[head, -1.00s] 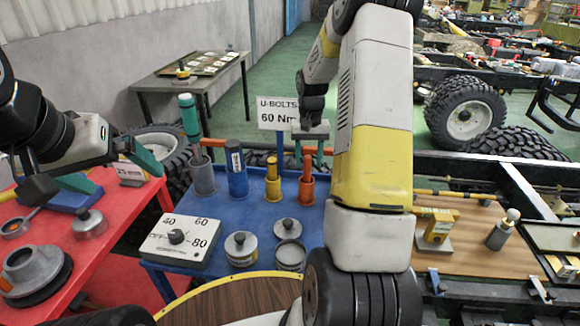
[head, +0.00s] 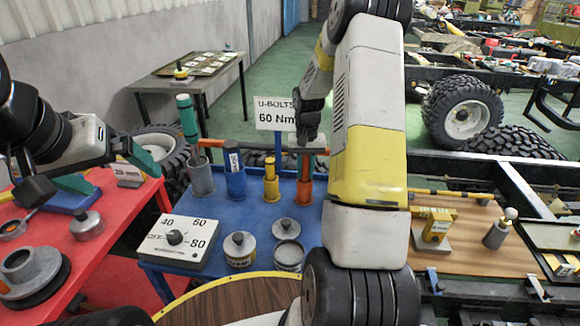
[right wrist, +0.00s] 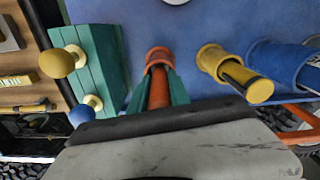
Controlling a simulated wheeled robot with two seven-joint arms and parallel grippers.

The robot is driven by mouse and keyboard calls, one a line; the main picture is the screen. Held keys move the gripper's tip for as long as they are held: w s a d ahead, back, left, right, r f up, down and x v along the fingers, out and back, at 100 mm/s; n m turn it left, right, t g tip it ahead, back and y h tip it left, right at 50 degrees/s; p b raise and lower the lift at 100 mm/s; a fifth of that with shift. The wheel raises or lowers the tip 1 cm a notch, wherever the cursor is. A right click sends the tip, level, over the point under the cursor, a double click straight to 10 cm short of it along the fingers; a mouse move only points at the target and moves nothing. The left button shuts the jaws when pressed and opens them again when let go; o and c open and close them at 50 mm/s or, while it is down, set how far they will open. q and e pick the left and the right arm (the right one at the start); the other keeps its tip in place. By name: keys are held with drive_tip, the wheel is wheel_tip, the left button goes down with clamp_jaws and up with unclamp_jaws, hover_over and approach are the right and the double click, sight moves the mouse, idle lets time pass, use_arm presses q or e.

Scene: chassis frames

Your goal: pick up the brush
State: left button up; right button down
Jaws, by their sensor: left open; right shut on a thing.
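The brush is most likely the orange-handled piece (right wrist: 158,88) standing in the orange cup (head: 304,191) on the blue table; its bristles do not show. The cup's rim also shows in the right wrist view (right wrist: 158,54). My right gripper (right wrist: 160,92) is shut on the orange handle from above, with teal fingers on both sides. In the head view my right gripper (head: 307,160) is just above the orange cup, partly hidden by my arm. My left gripper (head: 108,172) is open and empty over the red table at the left.
Left of the orange cup stand a yellow cup (head: 271,189), a blue cup (head: 235,184) and a grey cup (head: 200,180) with tools. A sign (head: 276,114) reading 60 Nm stands behind. A dial box (head: 178,243) and two round tins (head: 240,250) are in front. A teal block (right wrist: 95,60) is close beside my gripper.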

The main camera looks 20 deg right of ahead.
wheel_tip(320, 180, up, 18)
idle(0.8)
idle(0.7)
